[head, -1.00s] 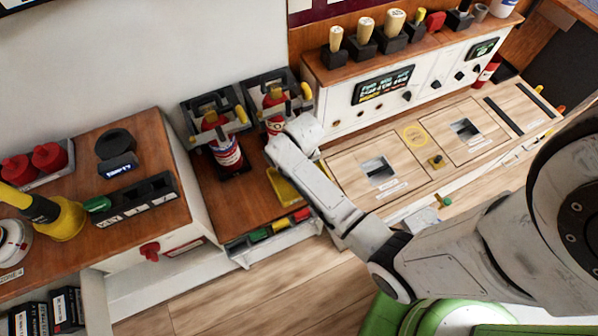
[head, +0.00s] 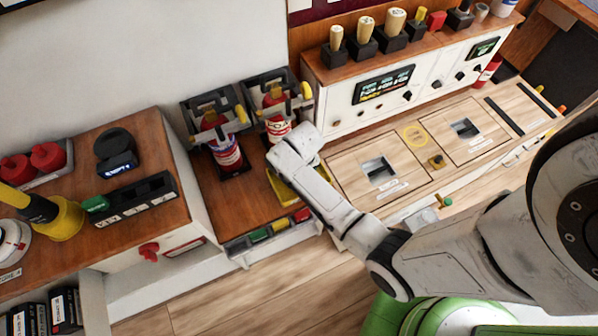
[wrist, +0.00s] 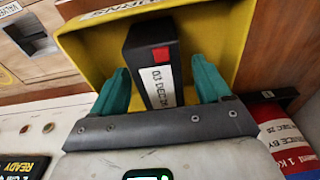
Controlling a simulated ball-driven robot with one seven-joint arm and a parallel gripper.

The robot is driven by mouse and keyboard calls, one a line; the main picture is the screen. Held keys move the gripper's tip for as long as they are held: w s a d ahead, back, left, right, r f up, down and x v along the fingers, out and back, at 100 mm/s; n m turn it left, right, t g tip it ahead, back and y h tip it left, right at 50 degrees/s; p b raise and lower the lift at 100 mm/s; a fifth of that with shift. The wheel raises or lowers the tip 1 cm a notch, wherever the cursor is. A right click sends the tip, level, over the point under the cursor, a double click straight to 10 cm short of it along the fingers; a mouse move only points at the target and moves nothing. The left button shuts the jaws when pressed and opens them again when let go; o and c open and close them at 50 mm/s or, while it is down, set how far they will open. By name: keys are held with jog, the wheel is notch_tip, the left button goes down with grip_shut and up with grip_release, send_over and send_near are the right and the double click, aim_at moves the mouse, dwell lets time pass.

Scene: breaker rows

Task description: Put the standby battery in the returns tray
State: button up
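A yellow tray (head: 287,192) lies on the low wooden shelf, partly hidden by my arm in the head view. In the wrist view, the yellow tray (wrist: 235,22) has partly visible lettering ending in "URNS". A black battery (wrist: 140,45) with a red square and a white "03 DEC" date label stands inside or over the tray; whether it touches the bottom is unclear. My gripper (wrist: 162,75) has its teal fingers apart on either side of the battery, with a visible gap at the right finger. The head view hides the fingers and battery.
Two red extinguishers (head: 227,155) stand in brackets behind the tray. A white control console (head: 345,95) is at the right. A wooden cabinet (head: 185,215) with a black slotted holder (head: 150,198) is at the left. Coloured blocks (head: 280,224) line the shelf's front.

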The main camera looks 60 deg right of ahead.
notch_tip(320, 180, up, 12)
jog(key=s+p, duration=0.1)
jog(key=s+a+r+n, duration=0.3)
jog(key=s+a+n, duration=0.3)
jog(key=s+a, duration=0.5)
jog(key=shift+s+a+r+y, duration=0.2)
jog(key=shift+s+r+y, duration=0.15)
jog(key=shift+s, duration=0.55)
